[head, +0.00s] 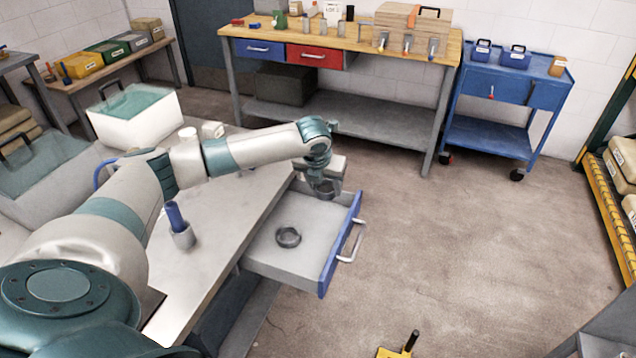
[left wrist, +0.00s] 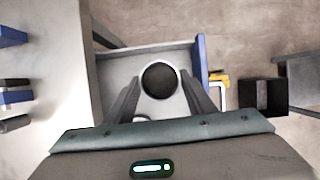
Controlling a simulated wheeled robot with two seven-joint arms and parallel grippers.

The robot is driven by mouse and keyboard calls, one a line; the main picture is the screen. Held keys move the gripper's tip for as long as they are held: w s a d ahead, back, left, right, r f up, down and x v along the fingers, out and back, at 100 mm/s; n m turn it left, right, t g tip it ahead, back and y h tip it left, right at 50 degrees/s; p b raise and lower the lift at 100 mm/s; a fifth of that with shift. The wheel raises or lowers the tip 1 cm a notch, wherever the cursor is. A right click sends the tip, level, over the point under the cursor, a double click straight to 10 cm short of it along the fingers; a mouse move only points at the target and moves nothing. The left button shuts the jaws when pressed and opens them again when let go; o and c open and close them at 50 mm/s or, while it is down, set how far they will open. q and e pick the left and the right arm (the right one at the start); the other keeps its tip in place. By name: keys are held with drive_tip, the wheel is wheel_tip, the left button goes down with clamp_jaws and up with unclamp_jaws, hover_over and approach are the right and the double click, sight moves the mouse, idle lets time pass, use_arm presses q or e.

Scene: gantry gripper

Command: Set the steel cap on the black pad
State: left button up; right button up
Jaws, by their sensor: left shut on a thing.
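My left gripper (head: 326,190) points down over the far part of the open drawer and is shut on a round grey piece, which I take for the steel cap (head: 325,187). In the left wrist view the cap (left wrist: 160,79) shows between the fingers as a dark disc with a pale rim. A dark round, ring-like piece (head: 288,237) lies on the drawer floor, nearer than the gripper and apart from it. I cannot tell whether it is the black pad; no other black pad shows clearly. My right gripper is not in view.
The open drawer (head: 268,252) has a blue front (head: 330,265) with a handle. A workbench (head: 400,48) and a blue cart (head: 505,75) stand behind.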

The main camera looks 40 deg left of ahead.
use_arm(q)
drive_tip(key=s+d+n+y, duration=0.1)
drive_tip(key=d+n, duration=0.1)
drive_tip(key=d, duration=0.1)
drive_tip(key=s+d+r+n+g, duration=0.1)
drive_tip(key=d+n, duration=0.2)
drive_tip(key=s+d+r+n+y, duration=0.1)
drive_tip(key=d+n, duration=0.2)
drive_tip(key=shift+s+d+g+y, duration=0.15)
drive_tip(key=shift+s+g+y, duration=0.1)
drive_tip(key=shift+g+y, duration=0.05)
drive_tip(key=s+d+r+n+g+h, duration=0.2)
drive_tip(key=s+d+n, duration=0.4)
drive_tip(key=s+n, duration=0.3)
drive_tip(key=s+d+r+n+g+h, duration=0.1)
drive_tip(key=s+d+r+n+g, duration=0.4)
drive_tip(key=s+n, duration=0.5)
drive_tip(key=d+r+n, duration=0.1)
drive_tip(key=n, duration=0.5)
drive_tip(key=shift+r+h, duration=0.3)
drive_tip(key=shift+h, duration=0.1)
drive_tip(key=shift+s, duration=0.1)
